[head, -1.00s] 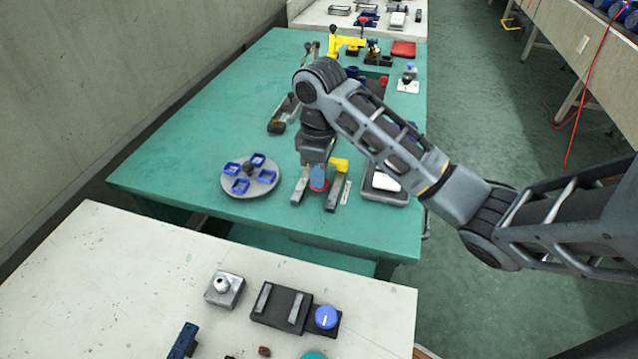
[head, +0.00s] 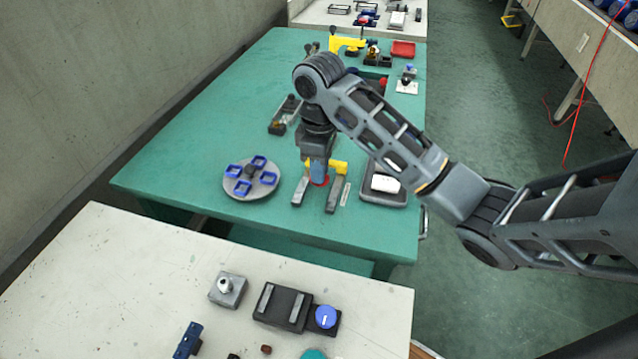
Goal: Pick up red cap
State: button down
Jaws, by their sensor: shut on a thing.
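The red cap (head: 319,182) shows as a small red edge at the tips of my gripper, on the near part of the green table. My gripper (head: 318,174) points straight down and is shut on the red cap. Its fingers hide most of the cap. A yellow part (head: 340,167) sits just behind. I cannot tell whether the cap is lifted clear of what is under it.
A round grey plate (head: 240,191) with several blue square frames stands to the left. A dark tray (head: 398,197) with a white block is to the right. The green table (head: 190,150) is clear at its left. A pale table (head: 130,290) lies in front.

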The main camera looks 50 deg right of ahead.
jog(key=shift+r+p, duration=1.35)
jog(key=shift+r, duration=0.1)
